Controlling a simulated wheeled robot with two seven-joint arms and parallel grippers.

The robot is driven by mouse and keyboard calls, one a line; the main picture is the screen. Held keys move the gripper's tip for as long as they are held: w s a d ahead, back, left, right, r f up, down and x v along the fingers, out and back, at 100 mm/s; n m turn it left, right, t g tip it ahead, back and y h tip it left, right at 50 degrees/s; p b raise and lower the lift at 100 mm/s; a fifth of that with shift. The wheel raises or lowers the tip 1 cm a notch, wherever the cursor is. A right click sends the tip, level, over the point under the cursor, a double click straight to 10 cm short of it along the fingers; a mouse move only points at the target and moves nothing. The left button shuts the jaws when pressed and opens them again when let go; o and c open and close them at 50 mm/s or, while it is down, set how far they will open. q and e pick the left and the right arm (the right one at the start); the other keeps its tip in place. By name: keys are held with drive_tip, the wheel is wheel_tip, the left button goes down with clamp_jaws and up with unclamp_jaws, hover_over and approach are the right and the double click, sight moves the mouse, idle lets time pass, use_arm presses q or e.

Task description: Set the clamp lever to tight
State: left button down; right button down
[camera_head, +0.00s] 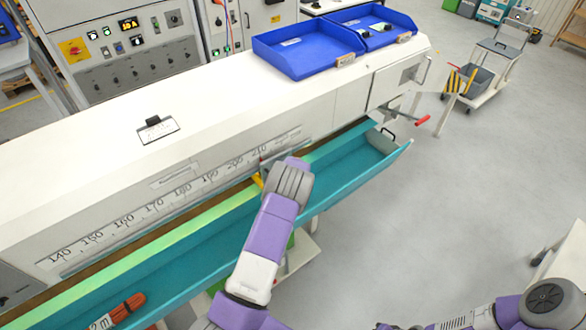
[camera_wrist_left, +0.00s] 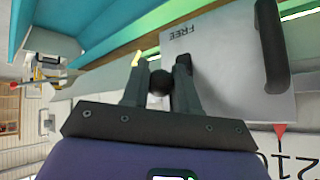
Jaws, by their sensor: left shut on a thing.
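The clamp lever shows in the left wrist view as a round black knob (camera_wrist_left: 160,82) between my left fingertips. A yellow piece (camera_head: 258,180), perhaps part of the lever or clamp, shows beside the gripper in the head view. My left gripper (camera_wrist_left: 159,85) is shut on the knob. In the head view my left gripper (camera_head: 270,168) is at the long measuring scale and mostly hides the clamp. A grey plate (camera_wrist_left: 225,65) marked FREE lies beside the knob. The lever's exact setting is hidden. My right gripper is out of view; only part of that arm shows.
A teal trough (camera_head: 345,172) runs along the white bench (camera_head: 225,90). An orange-red bundle (camera_head: 125,308) lies in its near end. Blue trays (camera_head: 300,52) stand on the bench top. A red-tipped handle (camera_head: 422,120) sticks out at the bench's right end.

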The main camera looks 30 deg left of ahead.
use_arm(q)
drive_tip(key=c, duration=0.9)
unclamp_jaws()
drive_tip(key=shift+o, duration=0.2)
drive_tip(key=v, duration=0.7)
drive_tip(key=shift+s+r, duration=0.15)
drive_tip(key=shift+r, duration=0.15)
drive_tip(key=shift+d, duration=0.1)
